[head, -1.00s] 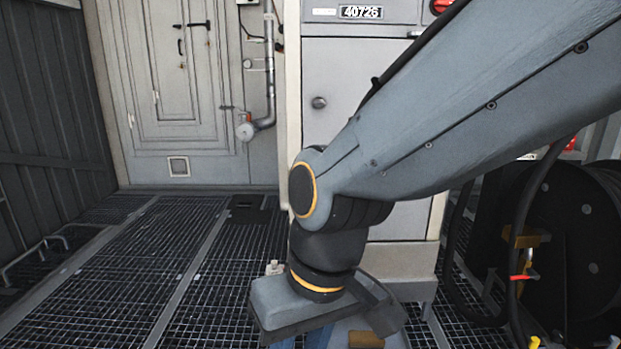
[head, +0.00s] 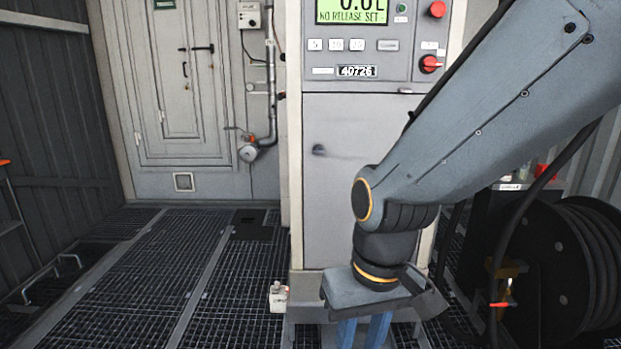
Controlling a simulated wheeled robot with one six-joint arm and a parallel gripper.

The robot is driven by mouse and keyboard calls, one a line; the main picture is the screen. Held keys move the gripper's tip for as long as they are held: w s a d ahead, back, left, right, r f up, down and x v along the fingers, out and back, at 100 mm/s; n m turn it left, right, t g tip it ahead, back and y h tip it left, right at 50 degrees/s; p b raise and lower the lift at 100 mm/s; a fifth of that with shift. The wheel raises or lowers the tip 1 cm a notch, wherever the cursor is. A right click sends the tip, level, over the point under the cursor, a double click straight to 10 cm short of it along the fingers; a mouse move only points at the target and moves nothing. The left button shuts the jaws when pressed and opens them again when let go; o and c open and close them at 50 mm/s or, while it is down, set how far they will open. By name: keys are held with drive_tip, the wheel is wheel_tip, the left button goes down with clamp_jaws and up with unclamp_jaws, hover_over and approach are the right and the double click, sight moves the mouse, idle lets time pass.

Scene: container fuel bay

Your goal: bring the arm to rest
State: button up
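My grey arm comes in from the upper right and bends down at a dark wrist with orange rings. My gripper (head: 362,335) points down at the bottom centre, in front of the grey dispenser cabinet (head: 345,190). Its two blue fingers stand apart with a gap between them. I see nothing held in the visible part of the gap. The fingertips are cut off by the bottom edge of the picture.
The cabinet carries a lit display (head: 352,10), buttons and red knobs (head: 430,64). A black hose reel (head: 565,265) stands at the right. A small pale fitting (head: 278,297) is left of my gripper. Open grating floor (head: 140,270) lies left, before a grey door (head: 178,85).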

drive_tip(key=s+d+r+m+h+p, duration=0.1)
drive_tip(key=s+d+r+m+p, duration=0.1)
drive_tip(key=d+r+p, duration=1)
drive_tip(key=shift+s+d+r+m+p, duration=0.15)
drive_tip(key=shift+r+m+p, duration=0.7)
drive_tip(key=shift+p, duration=2.2)
drive_tip(key=shift+r+n, duration=0.3)
drive_tip(key=shift+n, duration=0.05)
